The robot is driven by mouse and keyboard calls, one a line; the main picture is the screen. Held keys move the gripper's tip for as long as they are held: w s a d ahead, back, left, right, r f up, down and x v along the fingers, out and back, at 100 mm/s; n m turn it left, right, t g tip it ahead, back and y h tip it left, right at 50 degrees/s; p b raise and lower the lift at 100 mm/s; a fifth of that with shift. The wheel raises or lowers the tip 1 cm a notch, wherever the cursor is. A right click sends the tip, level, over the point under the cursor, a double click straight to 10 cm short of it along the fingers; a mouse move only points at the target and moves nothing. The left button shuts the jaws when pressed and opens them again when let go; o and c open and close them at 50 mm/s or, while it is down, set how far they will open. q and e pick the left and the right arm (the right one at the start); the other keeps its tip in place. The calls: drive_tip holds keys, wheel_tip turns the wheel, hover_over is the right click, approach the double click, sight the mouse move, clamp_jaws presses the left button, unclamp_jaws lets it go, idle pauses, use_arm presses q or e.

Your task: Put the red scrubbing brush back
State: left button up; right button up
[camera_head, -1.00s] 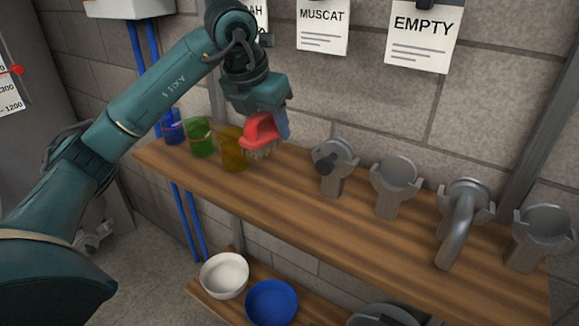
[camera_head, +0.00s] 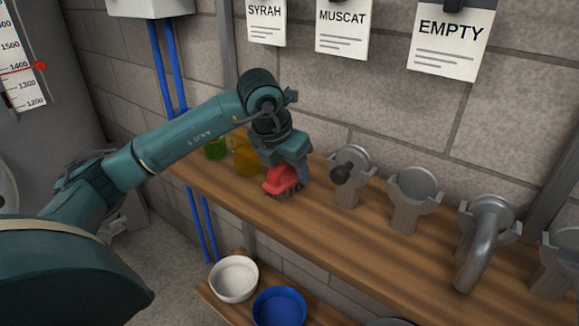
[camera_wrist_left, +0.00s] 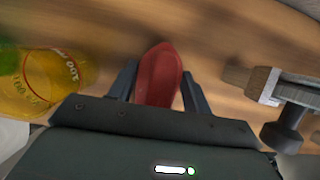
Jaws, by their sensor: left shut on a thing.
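The red scrubbing brush (camera_head: 283,181) is between the fingers of my left gripper (camera_head: 288,172), low over the wooden shelf, bristles down. I cannot tell whether its bristles touch the wood. In the left wrist view the brush's red top (camera_wrist_left: 158,76) shows between the two dark fingers of the gripper (camera_wrist_left: 158,85), which is shut on it. The brush is between the yellow glass and the first grey holder. My right gripper is not in view.
The wooden shelf (camera_head: 340,229) bears a yellow glass (camera_head: 246,156) and a green glass (camera_head: 215,149) to the left. Several grey holders, the first (camera_head: 350,173) with a dark knob, stand to the right. A white bowl (camera_head: 233,278) and a blue bowl (camera_head: 279,306) sit below.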

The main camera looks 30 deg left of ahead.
use_arm(q)
drive_tip(key=shift+f, duration=0.1)
drive_tip(key=o, duration=0.9)
drive_tip(key=shift+o, duration=0.2)
drive_tip(key=v, duration=1.2)
drive_tip(key=shift+w+r+p, duration=0.1)
drive_tip(key=shift+r+p, duration=0.15)
drive_tip(key=shift+p, duration=0.05)
drive_tip(key=shift+f, duration=0.1)
